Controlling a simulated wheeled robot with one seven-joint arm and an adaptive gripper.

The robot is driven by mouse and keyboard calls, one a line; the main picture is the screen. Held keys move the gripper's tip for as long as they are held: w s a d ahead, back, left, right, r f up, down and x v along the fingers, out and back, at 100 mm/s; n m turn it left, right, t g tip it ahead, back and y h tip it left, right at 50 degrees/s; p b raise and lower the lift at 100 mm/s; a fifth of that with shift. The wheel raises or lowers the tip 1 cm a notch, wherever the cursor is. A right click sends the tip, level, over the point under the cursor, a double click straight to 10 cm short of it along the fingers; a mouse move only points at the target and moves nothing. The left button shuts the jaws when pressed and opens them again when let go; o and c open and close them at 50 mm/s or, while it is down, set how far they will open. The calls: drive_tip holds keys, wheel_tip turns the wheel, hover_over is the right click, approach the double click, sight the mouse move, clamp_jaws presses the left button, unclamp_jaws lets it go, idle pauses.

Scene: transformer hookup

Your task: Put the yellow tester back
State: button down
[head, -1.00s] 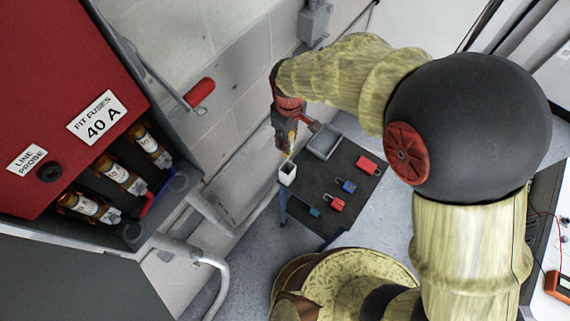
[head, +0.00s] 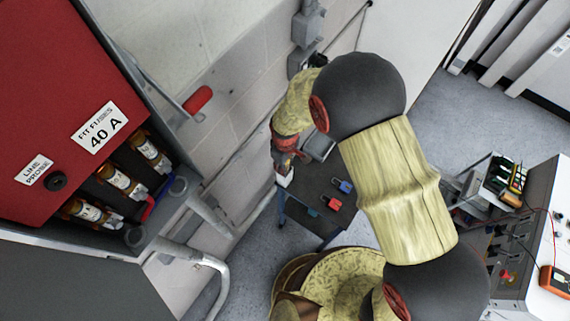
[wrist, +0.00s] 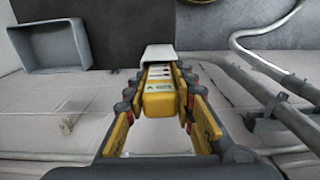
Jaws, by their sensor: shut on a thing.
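The yellow tester (wrist: 160,100) is between the fingers of my gripper (wrist: 158,92) in the wrist view, and the gripper is shut on it. Its far end meets the white holder (wrist: 158,53), and seems to be at or inside its mouth; how deep is hidden. In the head view my gripper (head: 284,160) is pointing down right above the white holder (head: 285,179), at the left corner of the small dark table (head: 308,192). The tester is mostly hidden there by the gripper.
A grey tray (head: 319,147) sits at the table's back. A blue padlock (head: 342,185) and a red padlock (head: 333,203) lie on the table. The red fuse cabinet (head: 60,90) and grey pipes (head: 205,212) are at left. A bench with instruments (head: 530,225) is at right.

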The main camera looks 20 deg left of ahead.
drive_tip(key=shift+f, duration=0.15)
drive_tip(key=c, duration=1.5)
unclamp_jaws()
